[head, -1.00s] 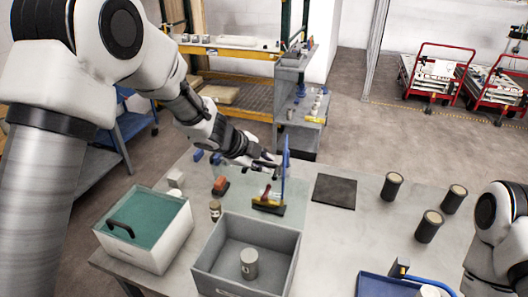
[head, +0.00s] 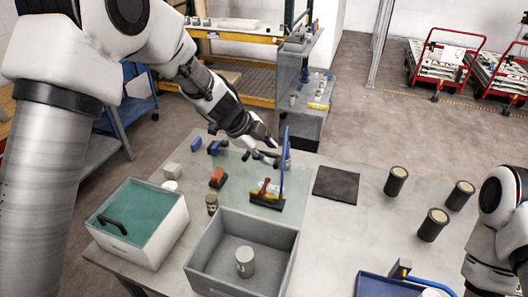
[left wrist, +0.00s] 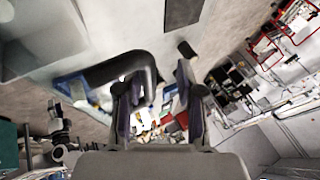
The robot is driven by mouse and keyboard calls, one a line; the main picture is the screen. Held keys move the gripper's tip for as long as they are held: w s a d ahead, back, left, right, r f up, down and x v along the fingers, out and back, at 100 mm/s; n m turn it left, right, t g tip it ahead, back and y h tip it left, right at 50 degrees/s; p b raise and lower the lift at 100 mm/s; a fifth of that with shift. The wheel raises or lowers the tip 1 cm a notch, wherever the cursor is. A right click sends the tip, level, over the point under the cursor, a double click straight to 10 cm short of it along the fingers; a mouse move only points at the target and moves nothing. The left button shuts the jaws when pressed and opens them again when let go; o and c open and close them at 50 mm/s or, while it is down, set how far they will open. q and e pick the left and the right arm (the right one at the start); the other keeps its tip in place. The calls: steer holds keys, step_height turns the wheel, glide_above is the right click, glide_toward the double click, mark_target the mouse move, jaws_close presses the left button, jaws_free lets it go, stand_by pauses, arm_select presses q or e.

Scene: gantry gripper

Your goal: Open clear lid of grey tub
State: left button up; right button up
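The grey tub (head: 206,268) stands open at the table's front, with a white-grey cylinder (head: 245,262) inside. Its clear lid (head: 256,203) shows as a faint see-through pane tilted up behind the tub's rear rim; its far edge is hard to make out. My left gripper (head: 276,146) is behind the tub, near the pane's upper part and a dark bar like a handle. In the left wrist view, the left fingers (left wrist: 158,100) stand apart, with a dark curved handle (left wrist: 118,68) just beyond and partly between them. My right gripper is out of the picture.
A white tub with a teal lid (head: 140,212) stands left of the grey tub. A blue upright strip (head: 283,165) and a red-yellow-black tool (head: 266,193) are behind it. A black mat (head: 337,186) and dark cylinders (head: 433,225) lie right. A blue tray (head: 375,287) is front right.

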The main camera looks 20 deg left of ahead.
arm_select(q)
steer(key=v, duration=0.3)
steer(key=w+v, duration=0.1)
steer(key=v, duration=0.5)
steer(key=shift+w+a+r, duration=0.1)
steer(key=shift+a+r, duration=0.15)
steer(key=shift+r, duration=0.05)
steer(key=shift+s+a+r+g, duration=0.2)
steer(key=shift+s+r+g, duration=0.1)
steer(key=shift+r, duration=0.05)
steer(key=shift+w+d+f, duration=0.1)
steer(key=shift+w, duration=0.05)
